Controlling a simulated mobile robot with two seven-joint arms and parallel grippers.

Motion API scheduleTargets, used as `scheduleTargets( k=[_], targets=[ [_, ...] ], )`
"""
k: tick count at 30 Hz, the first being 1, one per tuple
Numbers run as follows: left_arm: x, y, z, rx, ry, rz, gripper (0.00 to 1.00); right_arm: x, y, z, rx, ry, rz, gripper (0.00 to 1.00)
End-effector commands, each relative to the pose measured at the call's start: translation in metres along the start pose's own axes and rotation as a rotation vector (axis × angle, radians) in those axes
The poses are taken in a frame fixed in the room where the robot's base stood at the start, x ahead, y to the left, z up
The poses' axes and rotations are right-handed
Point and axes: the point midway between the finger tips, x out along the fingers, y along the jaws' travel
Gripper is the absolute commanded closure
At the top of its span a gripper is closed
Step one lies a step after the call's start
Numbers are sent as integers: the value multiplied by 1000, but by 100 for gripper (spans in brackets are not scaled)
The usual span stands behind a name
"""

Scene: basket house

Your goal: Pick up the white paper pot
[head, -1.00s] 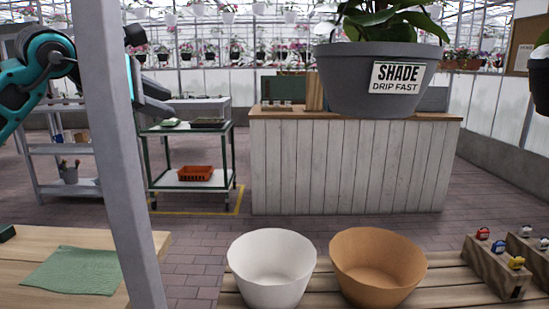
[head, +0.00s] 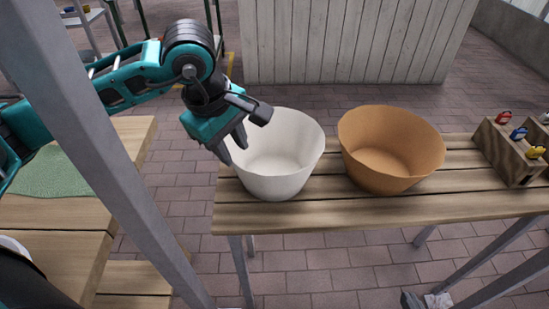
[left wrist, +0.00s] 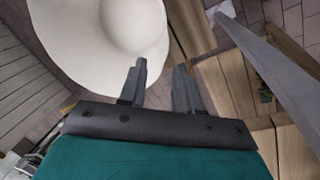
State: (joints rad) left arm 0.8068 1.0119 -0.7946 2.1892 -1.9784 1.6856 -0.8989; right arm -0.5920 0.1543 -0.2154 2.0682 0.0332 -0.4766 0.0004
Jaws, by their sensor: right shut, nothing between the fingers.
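The white paper pot (head: 278,170) stands upright on a slatted wooden bench, left of a brown pot, in the head view. Its round rim and hollow inside fill the upper left of the left wrist view (left wrist: 80,50). My left gripper (head: 232,146) is at the left side of its rim, pointing down. In the left wrist view the two fingers (left wrist: 160,66) are apart; the left one overlaps the pot's edge and the right one is outside it. I cannot tell whether they touch the pot. My right gripper is not in view.
The brown pot (head: 388,158) stands close to the right of the white pot. A wooden block with small coloured items (head: 512,150) is at the bench's right end. A grey post (head: 95,150) crosses the left side. A green cloth (head: 50,172) lies on the left table.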

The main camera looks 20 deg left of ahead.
Motion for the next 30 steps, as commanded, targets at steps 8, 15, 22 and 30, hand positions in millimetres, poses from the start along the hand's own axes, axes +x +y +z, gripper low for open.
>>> scheduleTargets(
  k=[8, 15, 22, 30],
  targets=[
    [45, 0, 0, -2, -1, -1, 67, 4, 1, 8, -2, -2, 0, 100],
    [68, -2, 1, -2, -2, -3, 67, 6, 1, 10, -1, -2, 0, 100],
    [97, -2, 1, -3, -2, 0, 67, 9, 0, 14, 3, -1, 1, 100],
    [100, -2, 1, -2, -1, 2, 67, 9, -1, 13, 7, 0, 1, 100]
  ],
)
